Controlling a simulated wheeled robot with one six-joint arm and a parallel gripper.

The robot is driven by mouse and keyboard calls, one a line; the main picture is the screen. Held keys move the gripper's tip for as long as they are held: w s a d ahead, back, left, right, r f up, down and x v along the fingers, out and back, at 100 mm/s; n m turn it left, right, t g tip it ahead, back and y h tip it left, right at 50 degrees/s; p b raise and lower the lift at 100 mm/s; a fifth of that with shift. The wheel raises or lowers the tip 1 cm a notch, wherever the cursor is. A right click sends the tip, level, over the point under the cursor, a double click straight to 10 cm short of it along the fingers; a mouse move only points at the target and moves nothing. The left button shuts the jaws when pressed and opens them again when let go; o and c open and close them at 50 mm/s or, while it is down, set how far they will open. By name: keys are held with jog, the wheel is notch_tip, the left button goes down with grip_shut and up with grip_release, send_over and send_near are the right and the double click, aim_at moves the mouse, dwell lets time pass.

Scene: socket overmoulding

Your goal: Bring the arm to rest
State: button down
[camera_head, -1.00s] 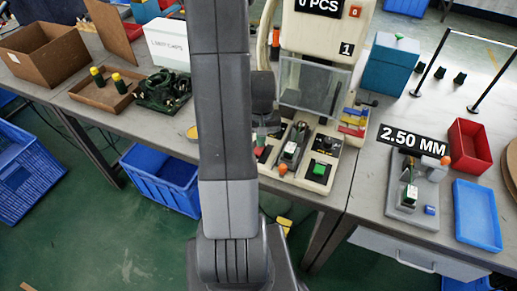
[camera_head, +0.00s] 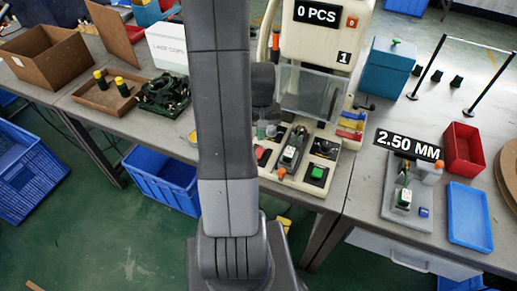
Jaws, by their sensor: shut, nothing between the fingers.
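My own arm stands upright across the middle of the view, in front of the bench. A dark rounded part of it shows just right of the upper link, before the moulding machine (camera_head: 328,52). My gripper's fingers cannot be made out; they seem hidden behind the arm. The machine has a raised clear guard (camera_head: 308,92), a green button (camera_head: 318,173) and a small green and white part in the fixture at its front.
At right are a gauge fixture (camera_head: 392,205) labelled 2.50 MM, a blue tray (camera_head: 469,217) and a red bin (camera_head: 463,149). At left are a cardboard box (camera_head: 45,68), a brown tray (camera_head: 104,97) and a white box (camera_head: 168,45). Blue crates (camera_head: 165,182) stand on the floor.

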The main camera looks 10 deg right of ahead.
jog(key=shift+r+p, duration=0.4)
jog(key=shift+r, duration=0.5)
jog(key=shift+f, duration=0.1)
